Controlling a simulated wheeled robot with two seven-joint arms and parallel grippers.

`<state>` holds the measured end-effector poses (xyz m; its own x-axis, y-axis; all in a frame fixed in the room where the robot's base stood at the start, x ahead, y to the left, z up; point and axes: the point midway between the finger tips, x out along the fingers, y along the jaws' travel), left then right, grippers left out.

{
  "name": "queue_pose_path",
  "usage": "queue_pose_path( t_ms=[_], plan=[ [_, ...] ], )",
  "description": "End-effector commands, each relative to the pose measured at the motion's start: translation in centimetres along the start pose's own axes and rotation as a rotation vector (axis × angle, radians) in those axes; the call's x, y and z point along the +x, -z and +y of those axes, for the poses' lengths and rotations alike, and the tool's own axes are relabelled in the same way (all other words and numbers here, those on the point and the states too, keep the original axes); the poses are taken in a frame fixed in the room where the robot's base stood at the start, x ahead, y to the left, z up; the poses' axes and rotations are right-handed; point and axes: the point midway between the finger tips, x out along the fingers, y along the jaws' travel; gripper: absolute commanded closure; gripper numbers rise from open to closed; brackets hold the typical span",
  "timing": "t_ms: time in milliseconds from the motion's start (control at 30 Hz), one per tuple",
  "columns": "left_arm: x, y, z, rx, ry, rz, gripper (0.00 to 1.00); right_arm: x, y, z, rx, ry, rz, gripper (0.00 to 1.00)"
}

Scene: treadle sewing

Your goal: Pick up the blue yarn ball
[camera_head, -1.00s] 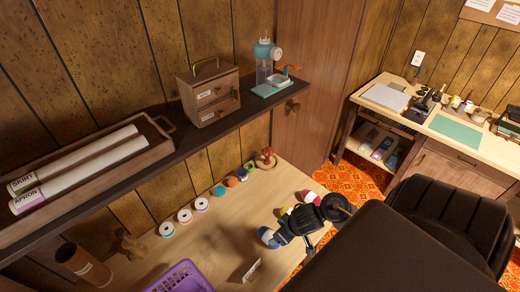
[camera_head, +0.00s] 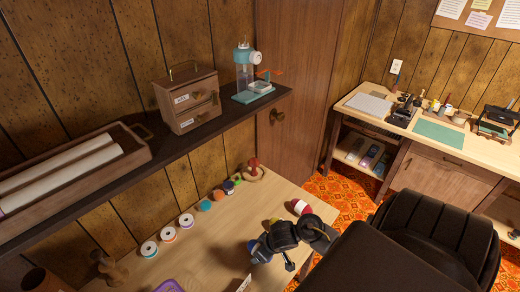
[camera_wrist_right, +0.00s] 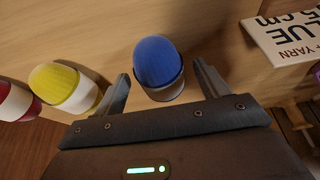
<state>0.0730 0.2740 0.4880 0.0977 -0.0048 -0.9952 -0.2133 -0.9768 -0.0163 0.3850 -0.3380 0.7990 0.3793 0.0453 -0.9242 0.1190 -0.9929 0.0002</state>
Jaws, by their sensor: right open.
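In the head view my right arm and gripper (camera_head: 262,247) reach low over the table's front part and hide most of the ball. A yellow yarn ball (camera_wrist_right: 60,92) and a red one (camera_wrist_right: 14,101) stand in a row to the left in the wrist view. My left gripper is not in view.
A card reading blue yarn (camera_wrist_right: 288,38) stands right of the ball. Several thread spools (camera_head: 168,234) line the table's back side. A dark shelf (camera_head: 180,143) with a small drawer box (camera_head: 187,101) runs above.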

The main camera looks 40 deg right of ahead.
Motion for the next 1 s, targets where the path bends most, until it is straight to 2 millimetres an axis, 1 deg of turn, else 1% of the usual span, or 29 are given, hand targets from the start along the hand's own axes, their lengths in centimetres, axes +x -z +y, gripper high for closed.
queue_pose_path(
  t_ms=[33,100,367,400,700,767,1000],
  plan=[
    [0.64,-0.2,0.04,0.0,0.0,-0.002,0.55,0.92,-0.09,0.0,0.001,0.0,0.0,0.26],
    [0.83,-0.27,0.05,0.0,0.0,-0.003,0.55,1.43,-0.06,0.03,0.0,-0.001,0.0,0.26],
    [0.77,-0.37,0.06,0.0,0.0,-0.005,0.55,1.56,0.04,0.03,0.0,-0.001,0.001,0.26],
    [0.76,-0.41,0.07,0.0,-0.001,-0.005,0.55,1.56,0.04,0.03,0.0,-0.001,0.001,0.28],
    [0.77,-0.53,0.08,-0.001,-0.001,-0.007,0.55,1.55,0.02,0.03,0.0,-0.001,0.001,0.67],
    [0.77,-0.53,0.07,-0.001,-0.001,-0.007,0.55,1.55,0.02,0.03,0.0,-0.001,0.001,0.74],
    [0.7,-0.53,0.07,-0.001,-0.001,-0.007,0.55,1.46,0.07,0.03,0.0,-0.001,0.001,0.74]
  ],
)
